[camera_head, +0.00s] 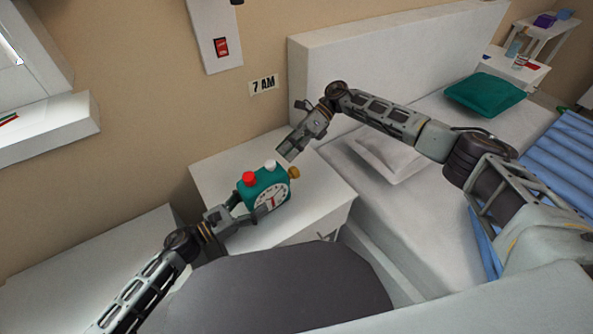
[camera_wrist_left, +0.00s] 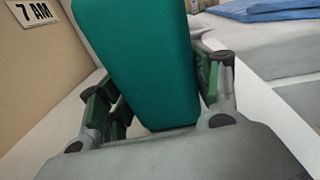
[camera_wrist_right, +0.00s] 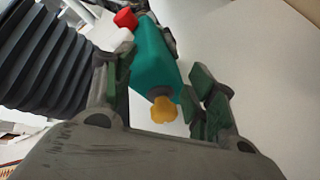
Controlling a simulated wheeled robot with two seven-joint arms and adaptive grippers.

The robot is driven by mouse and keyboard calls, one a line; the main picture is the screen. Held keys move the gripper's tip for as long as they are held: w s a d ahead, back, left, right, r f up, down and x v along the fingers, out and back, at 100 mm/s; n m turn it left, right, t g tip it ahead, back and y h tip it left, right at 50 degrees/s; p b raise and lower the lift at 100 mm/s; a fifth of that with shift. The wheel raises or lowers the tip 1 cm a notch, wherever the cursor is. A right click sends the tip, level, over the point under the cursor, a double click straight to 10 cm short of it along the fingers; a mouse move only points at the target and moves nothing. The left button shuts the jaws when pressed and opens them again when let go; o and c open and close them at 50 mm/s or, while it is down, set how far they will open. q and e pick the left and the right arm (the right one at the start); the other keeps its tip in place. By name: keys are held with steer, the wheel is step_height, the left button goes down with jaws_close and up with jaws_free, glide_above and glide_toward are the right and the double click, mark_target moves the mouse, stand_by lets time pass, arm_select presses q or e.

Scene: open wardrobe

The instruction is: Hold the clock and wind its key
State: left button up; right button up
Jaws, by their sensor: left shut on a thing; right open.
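A teal clock (camera_head: 262,203) with a white dial, a red knob and a white knob on top stands on the white bedside table. Its yellow key (camera_head: 294,173) sticks out on the right side. My left gripper (camera_head: 238,213) is shut on the clock's left end; the left wrist view shows the teal body (camera_wrist_left: 145,60) between its fingers. My right gripper (camera_head: 287,150) is open and empty, above and behind the key, apart from it. In the right wrist view the yellow key (camera_wrist_right: 163,110) lies ahead between the open fingers, with the clock (camera_wrist_right: 153,62) beyond.
The white bedside table (camera_head: 222,172) has free room around the clock. A bed (camera_head: 430,190) with a white pillow and a green cushion (camera_head: 485,94) stands at the right. A "7 AM" sign (camera_head: 263,85) and a red switch (camera_head: 222,46) are on the wall.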

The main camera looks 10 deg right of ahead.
steer(key=d+m+t+y, duration=0.2)
steer(key=m+y, duration=0.1)
steer(key=m+t+y, duration=0.3)
steer(key=m+t, duration=0.6)
steer(key=m, duration=0.3)
glide_toward(297, 171)
steer(key=shift+w+f, duration=0.4)
steer(key=shift+w, duration=0.25)
steer(key=shift+s+d+f+m+t, duration=0.7)
steer(key=shift+s+d+m+t, duration=0.1)
steer(key=shift+m+t, duration=0.15)
steer(key=shift+a, duration=0.1)
steer(key=shift+x, duration=5.9)
steer(key=c, duration=1)
steer(key=shift+c, duration=0.2)
